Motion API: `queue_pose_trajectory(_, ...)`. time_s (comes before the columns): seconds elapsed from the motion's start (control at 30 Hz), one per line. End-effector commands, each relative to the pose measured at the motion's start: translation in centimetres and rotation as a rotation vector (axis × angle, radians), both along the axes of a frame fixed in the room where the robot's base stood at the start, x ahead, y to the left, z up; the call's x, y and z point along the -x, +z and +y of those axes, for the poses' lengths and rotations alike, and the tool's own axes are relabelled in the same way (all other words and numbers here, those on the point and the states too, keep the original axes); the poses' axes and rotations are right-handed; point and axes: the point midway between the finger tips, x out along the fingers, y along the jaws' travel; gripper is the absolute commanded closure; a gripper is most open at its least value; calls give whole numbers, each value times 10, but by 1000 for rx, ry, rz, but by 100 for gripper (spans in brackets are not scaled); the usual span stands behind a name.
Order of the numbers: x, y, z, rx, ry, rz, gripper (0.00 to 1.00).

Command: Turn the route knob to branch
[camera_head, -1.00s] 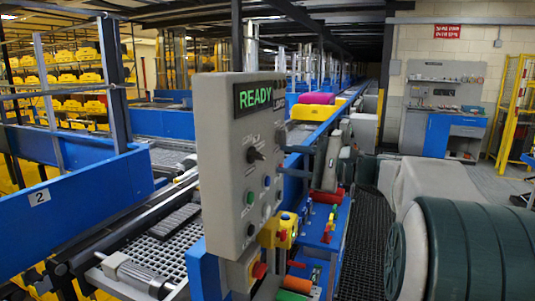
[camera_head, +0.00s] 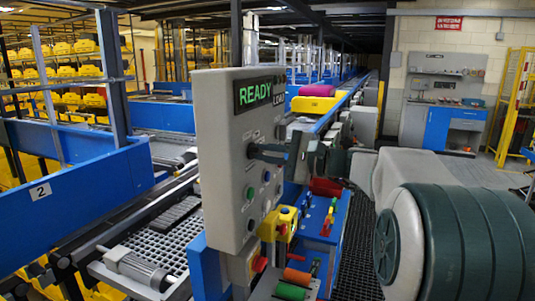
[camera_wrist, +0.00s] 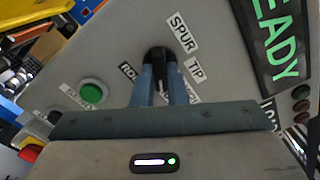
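The grey control panel (camera_head: 222,165) stands upright in the middle of the head view with a green READY display (camera_head: 253,93). I read no "branch" label. My gripper (camera_wrist: 161,72) reaches the panel from the right, and its two blue-grey fingers stand close together on either side of the knob's grip, apparently shut on it. The fingers hide part of the knob and one label, so its exact pointing is unclear.
A green button (camera_wrist: 94,94) sits left of the knob in the wrist view. Below the panel are a yellow box with a red button (camera_head: 281,223) and coloured rollers (camera_head: 293,283). Conveyor belts run behind and left; a workbench (camera_head: 447,128) stands at the back right.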

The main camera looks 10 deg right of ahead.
Motion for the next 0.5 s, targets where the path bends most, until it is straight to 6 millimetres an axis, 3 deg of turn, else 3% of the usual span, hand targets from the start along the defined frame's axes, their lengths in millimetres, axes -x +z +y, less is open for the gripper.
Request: queue_pose_trajectory(0.5, 0, -8, 0, 122, 1, -167, 100)
